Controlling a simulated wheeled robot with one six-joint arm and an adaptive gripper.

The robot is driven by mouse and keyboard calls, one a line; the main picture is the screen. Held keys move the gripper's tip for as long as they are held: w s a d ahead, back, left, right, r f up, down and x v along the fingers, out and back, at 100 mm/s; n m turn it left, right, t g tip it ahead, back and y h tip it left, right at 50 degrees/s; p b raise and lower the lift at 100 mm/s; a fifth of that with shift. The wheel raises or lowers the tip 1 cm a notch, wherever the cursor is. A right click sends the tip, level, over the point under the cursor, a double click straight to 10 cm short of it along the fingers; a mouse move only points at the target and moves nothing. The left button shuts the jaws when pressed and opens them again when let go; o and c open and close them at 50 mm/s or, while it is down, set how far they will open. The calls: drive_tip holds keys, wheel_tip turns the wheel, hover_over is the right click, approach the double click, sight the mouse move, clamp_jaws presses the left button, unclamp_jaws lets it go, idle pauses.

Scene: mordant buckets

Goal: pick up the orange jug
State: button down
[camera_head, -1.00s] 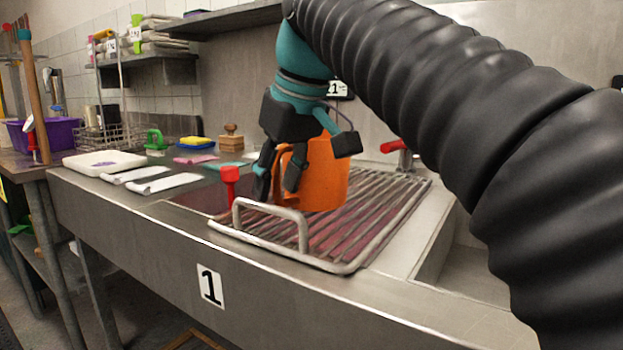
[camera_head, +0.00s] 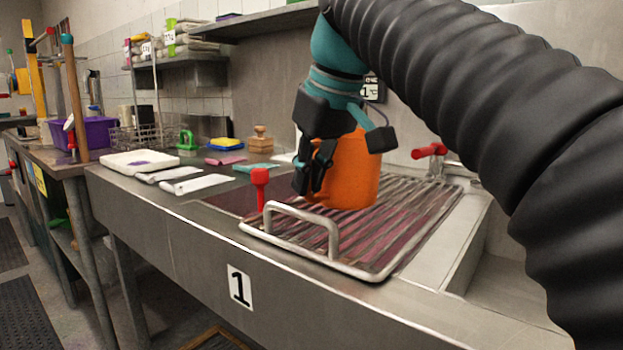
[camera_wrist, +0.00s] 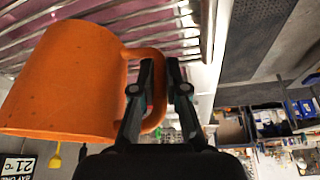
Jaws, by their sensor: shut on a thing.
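The orange jug (camera_head: 352,172) is upright over the barred rack (camera_head: 420,215) on the steel sink. My gripper (camera_head: 312,178) is at the jug's left side, with its fingers shut on the handle. In the wrist view the jug (camera_wrist: 65,85) fills the left side, and my fingers (camera_wrist: 160,75) close around its loop handle (camera_wrist: 155,118). My wrist hides part of the jug's top in the head view. I cannot tell for sure whether the jug's base is clear of the bars.
A red-topped post (camera_head: 260,185) and the rack's metal handle (camera_head: 305,228) stand close in front. A red tap lever (camera_head: 430,150) is to the right. A white tray (camera_head: 140,162), a green-handled brush (camera_head: 187,140) and a wooden stamp-like block (camera_head: 260,143) lie to the left.

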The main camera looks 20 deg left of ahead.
drive_tip(key=shift+r+p, duration=1.9)
drive_tip(key=shift+r, duration=2.45)
drive_tip(key=shift+s+d, duration=0.1)
